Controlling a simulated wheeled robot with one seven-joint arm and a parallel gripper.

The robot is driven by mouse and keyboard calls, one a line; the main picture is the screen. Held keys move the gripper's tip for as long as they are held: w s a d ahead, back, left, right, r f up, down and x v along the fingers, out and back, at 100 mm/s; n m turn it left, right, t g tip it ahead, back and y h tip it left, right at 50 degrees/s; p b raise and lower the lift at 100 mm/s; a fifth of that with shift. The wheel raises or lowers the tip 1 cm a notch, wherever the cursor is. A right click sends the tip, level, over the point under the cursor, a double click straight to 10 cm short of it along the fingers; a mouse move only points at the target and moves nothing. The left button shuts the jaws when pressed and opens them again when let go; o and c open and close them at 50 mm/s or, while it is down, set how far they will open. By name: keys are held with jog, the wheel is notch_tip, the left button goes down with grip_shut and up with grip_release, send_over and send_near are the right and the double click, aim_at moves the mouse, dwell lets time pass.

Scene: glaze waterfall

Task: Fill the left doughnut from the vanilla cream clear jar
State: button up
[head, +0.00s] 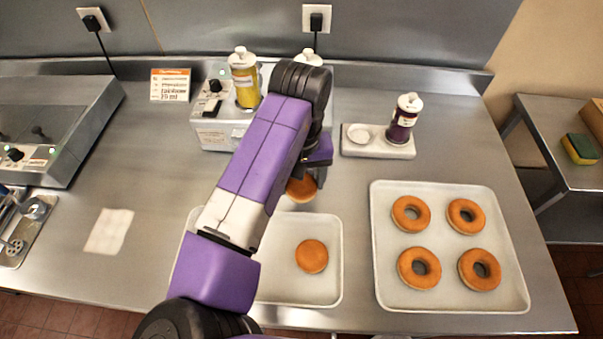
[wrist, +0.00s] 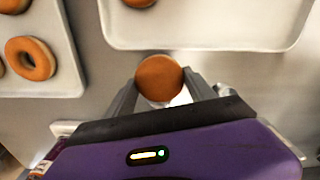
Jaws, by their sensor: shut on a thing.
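A plain round doughnut (head: 300,190) without a hole is held between the fingers of my gripper (head: 316,182), off the tray. The wrist view shows my gripper (wrist: 162,88) shut on this doughnut (wrist: 159,77), one finger on each side. A second round doughnut (head: 312,256) lies on the near tray (head: 333,290). A jar with yellow filling (head: 245,82) stands in the grey filling machine (head: 213,133). A second jar there shows only its white cap (head: 308,57); my arm hides the rest. I cannot read which jar is vanilla cream.
A right tray (head: 450,298) holds several ring doughnuts (head: 419,268). A dark purple jar (head: 403,120) stands on a pale base (head: 365,149) behind it. A grey appliance (head: 50,120) is at the left. A paper napkin (head: 109,231) lies on open counter.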

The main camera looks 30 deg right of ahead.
jog(key=shift+s+r, duration=0.1)
jog(key=shift+r, duration=0.05)
jog(key=shift+s+a+r+p, duration=0.2)
jog(key=shift+s+r+p, duration=0.05)
jog(key=shift+r+p, duration=0.4)
jog(key=shift+s+a+r+p, duration=0.25)
jog(key=shift+r+p, duration=0.4)
jog(key=shift+s+a+r+p, duration=0.2)
jog(key=shift+s+r+p, duration=0.05)
jog(key=shift+r+p, duration=0.4)
jog(key=shift+f, duration=0.1)
